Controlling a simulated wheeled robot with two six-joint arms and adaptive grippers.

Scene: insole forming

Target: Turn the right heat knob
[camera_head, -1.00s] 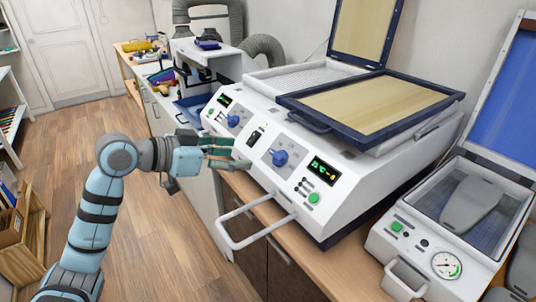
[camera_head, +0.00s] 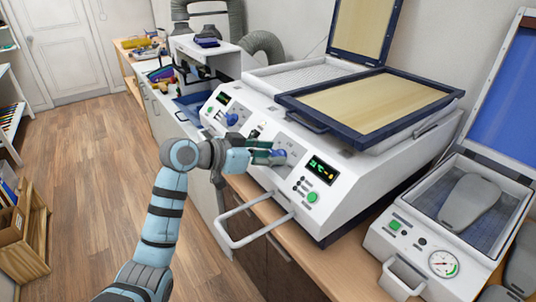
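The right heat knob (camera_head: 278,153) is blue and sits on the sloped white front panel of the heating machine (camera_head: 340,190), left of the lit display (camera_head: 322,170). My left gripper (camera_head: 272,152) is at this knob, with its fingers reaching over it and partly hiding it. Whether the fingers press on the knob cannot be told. The left heat knob (camera_head: 232,119) is also blue and stands free further left on the panel. My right gripper is not in view.
A second machine with a gauge (camera_head: 444,263) and a raised blue lid stands at the right. Open wooden floor lies at the left.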

